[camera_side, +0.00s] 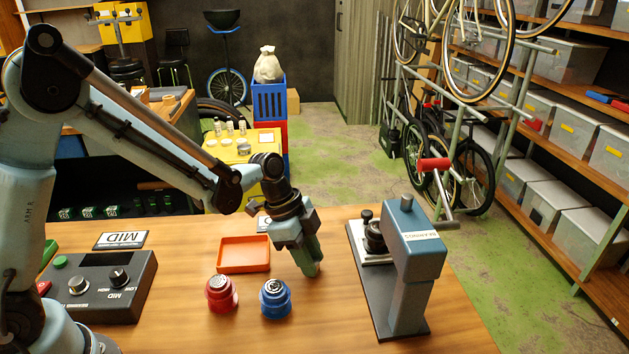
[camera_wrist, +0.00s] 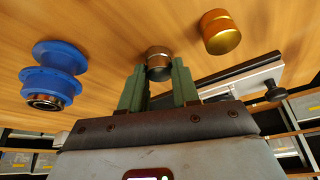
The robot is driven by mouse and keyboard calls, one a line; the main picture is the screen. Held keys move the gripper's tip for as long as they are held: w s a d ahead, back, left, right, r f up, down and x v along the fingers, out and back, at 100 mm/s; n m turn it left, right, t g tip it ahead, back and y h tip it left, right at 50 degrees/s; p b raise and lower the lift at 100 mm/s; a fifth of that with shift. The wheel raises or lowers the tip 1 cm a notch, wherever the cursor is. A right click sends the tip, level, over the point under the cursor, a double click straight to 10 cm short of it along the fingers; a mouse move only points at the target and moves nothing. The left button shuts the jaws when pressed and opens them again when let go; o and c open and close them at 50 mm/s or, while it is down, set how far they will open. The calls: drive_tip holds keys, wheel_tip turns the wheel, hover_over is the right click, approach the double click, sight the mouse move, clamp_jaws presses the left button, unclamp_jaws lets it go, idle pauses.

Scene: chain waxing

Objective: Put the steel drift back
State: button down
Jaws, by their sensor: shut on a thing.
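The steel drift, a short dark grey cylinder (camera_wrist: 158,62), is between the two green fingers of my gripper (camera_wrist: 160,85) in the wrist view. My gripper is shut on it near the fingertips. In the side view my gripper (camera_side: 310,262) points down low over the table, right of the orange tray and behind the blue hub. The drift cannot be made out there, and I cannot tell whether it touches the table. A brass-coloured cylinder (camera_wrist: 220,32) stands beside the steel drift in the wrist view, apart from my fingers.
The blue hub (camera_side: 275,299) and red hub (camera_side: 221,294) stand in front of the orange tray (camera_side: 244,268). The bearing press (camera_side: 410,265) with its red-handled lever stands to the right. A control box (camera_side: 100,287) is at left. The wooden table is bare between hubs and press.

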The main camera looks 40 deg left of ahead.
drive_tip(key=c, duration=0.8)
unclamp_jaws()
drive_tip(key=v, duration=1.2)
drive_tip(key=shift+s+a+r+n+t+y, duration=0.25)
drive_tip(key=shift+s+a+n+t+y, duration=0.6)
drive_tip(key=shift+s+n, duration=1.2)
drive_tip(key=shift+s+a+r+n+t+y, duration=0.25)
drive_tip(key=shift+s+a+n+t+y, duration=0.35)
drive_tip(key=shift+s+a+n+t, duration=1.4)
drive_tip(key=shift+s+r+n+t+y, duration=0.2)
drive_tip(key=shift+s+n+y, duration=0.8)
drive_tip(key=shift+n, duration=2.05)
drive_tip(key=shift+s+r+h, duration=0.1)
drive_tip(key=shift+s+h, duration=0.1)
drive_tip(key=shift+h, duration=0.05)
